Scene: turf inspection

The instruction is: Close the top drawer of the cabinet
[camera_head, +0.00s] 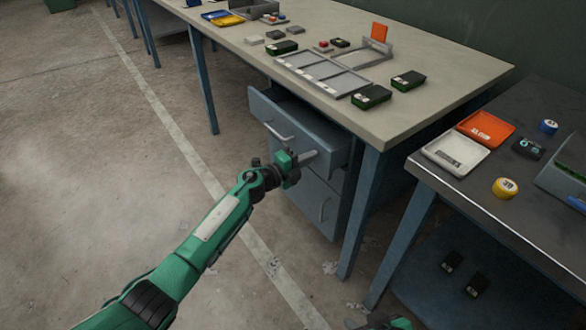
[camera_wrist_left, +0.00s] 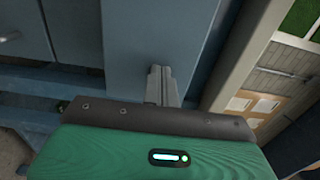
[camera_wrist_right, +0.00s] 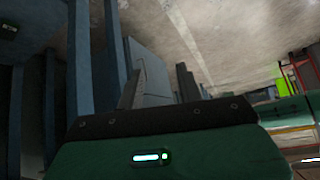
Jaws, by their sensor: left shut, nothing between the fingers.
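The blue-grey cabinet (camera_head: 304,200) stands under the long table. Its top drawer (camera_head: 303,136) is pulled out, with a pale bar handle (camera_head: 277,133) on its front. My left gripper (camera_head: 309,157) is shut and empty, in front of the right part of the drawer front in the head view. In the left wrist view its closed fingers (camera_wrist_left: 160,84) point at a blue-grey panel; I cannot tell whether they touch it. My right gripper (camera_wrist_right: 158,88) has its fingers apart with nothing between them. Only a small piece of it shows at the bottom edge of the head view.
The long table (camera_head: 440,95) carries a grey tray (camera_head: 322,77), green-black boxes and small parts. Its blue leg (camera_head: 360,215) stands right of the cabinet. A darker table (camera_head: 520,215) at the right holds trays and tape rolls. The floor (camera_head: 90,150) at left is clear.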

